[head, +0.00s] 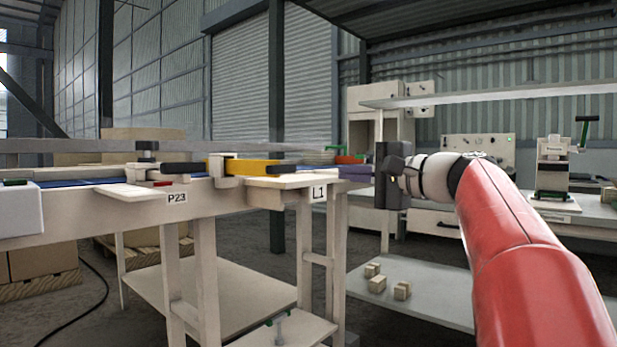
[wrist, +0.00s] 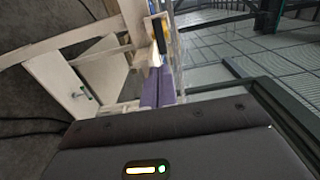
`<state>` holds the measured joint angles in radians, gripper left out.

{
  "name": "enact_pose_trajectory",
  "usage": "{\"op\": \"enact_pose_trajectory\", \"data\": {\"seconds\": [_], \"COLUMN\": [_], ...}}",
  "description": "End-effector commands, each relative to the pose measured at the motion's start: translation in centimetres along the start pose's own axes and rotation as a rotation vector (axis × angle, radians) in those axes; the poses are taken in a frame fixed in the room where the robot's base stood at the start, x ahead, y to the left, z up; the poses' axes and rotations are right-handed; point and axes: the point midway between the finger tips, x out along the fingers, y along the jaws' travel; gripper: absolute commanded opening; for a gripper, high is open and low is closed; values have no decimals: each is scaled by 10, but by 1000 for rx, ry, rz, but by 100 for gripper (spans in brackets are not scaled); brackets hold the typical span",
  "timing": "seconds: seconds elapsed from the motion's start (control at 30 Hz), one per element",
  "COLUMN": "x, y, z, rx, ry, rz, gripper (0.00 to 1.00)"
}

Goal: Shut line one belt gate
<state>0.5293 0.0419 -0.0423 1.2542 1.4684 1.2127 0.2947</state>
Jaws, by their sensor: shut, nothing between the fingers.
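A yellow bar with a black grip (head: 245,167) lies along the edge of the belt table, next to the label L1 (head: 319,193); I take it for the line one belt gate. Whether it stands open or shut I cannot tell. The yellow and black part also shows in the wrist view (wrist: 158,32), beyond my fingertips. My gripper (head: 345,173) has purple fingers pointing left toward the table's right end. The fingers are together and empty, and also show in the wrist view (wrist: 156,72). They appear apart from the yellow bar.
A second black handle (head: 184,168) sits by the label P23 (head: 177,197). The blue belt (head: 70,183) runs behind. A lower shelf (head: 245,277) is below the table. A bench with small blocks (head: 377,284) stands at the right. A clear panel rises behind the bar.

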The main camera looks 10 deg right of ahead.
Motion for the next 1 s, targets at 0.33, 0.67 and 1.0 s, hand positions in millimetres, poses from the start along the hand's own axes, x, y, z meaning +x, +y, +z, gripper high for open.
{"op": "enact_pose_trajectory", "data": {"seconds": [0.33, 0.67, 1.0], "x": [61, 122, 138], "y": [-1, -1, 0], "z": [2, 2, 2], "rx": [1, 1, -1], "ry": [-7, -4, -1], "rz": [1, 2, 2], "gripper": [0, 0, 0]}}
